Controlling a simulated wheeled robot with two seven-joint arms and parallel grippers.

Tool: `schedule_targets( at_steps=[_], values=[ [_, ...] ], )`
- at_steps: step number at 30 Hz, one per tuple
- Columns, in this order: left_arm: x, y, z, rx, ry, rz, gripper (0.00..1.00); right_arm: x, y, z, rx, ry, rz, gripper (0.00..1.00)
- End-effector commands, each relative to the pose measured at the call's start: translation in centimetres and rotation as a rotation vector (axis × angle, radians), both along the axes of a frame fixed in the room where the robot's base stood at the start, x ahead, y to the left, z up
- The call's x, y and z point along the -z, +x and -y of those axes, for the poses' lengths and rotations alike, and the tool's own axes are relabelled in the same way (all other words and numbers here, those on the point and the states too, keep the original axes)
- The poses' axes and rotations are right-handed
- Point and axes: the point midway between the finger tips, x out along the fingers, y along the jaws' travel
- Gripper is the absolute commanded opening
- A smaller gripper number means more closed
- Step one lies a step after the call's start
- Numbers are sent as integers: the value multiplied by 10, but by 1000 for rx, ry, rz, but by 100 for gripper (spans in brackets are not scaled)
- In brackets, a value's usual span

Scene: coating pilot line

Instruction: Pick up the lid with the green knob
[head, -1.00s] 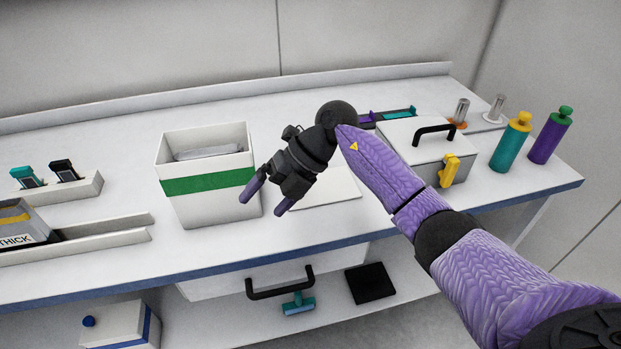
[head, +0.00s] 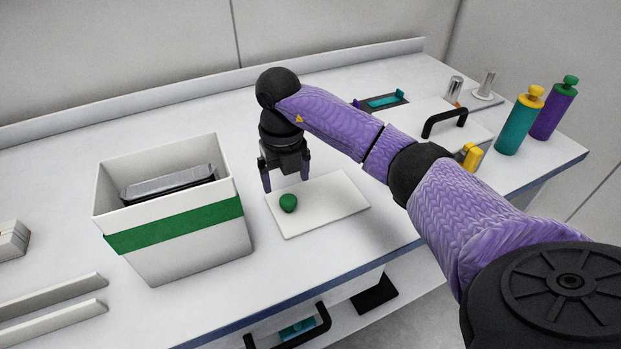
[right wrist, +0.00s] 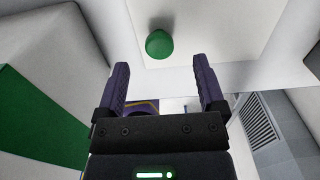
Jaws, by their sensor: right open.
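The lid (head: 325,205) is a flat white rectangular plate lying on the white bench, with a round green knob (head: 288,203) near its left end. My right gripper (head: 286,186) is open and empty, pointing down just above and behind the knob in the head view. In the right wrist view the knob (right wrist: 159,43) shows beyond the fingertips of the gripper (right wrist: 159,68), roughly centred between them and not between the fingers. The lid (right wrist: 215,30) fills the top of that view. My left gripper is not in view.
A white bin with a green band (head: 175,225) stands close left of the lid, holding a dark object. A white box with a black handle (head: 440,120) stands to the right, near a teal bottle (head: 520,122) and a purple bottle (head: 555,108). The bench's blue front edge is near.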

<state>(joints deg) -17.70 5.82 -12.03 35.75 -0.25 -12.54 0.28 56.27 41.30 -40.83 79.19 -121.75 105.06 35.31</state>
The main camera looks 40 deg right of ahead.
Motion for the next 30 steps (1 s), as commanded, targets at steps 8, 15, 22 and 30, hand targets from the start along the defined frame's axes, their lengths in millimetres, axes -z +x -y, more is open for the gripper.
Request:
schedule_targets(
  at_steps=[8, 15, 22, 30],
  values=[
    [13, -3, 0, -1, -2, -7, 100, 54, -8, -3, 0, 2, -1, 89],
    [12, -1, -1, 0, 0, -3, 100, 55, -8, -3, 0, 2, 1, 87],
    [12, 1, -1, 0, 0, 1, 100, 55, -8, -3, 0, 2, 1, 38],
    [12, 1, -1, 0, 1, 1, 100, 54, -8, -3, -1, 2, 1, 0]
  ],
)
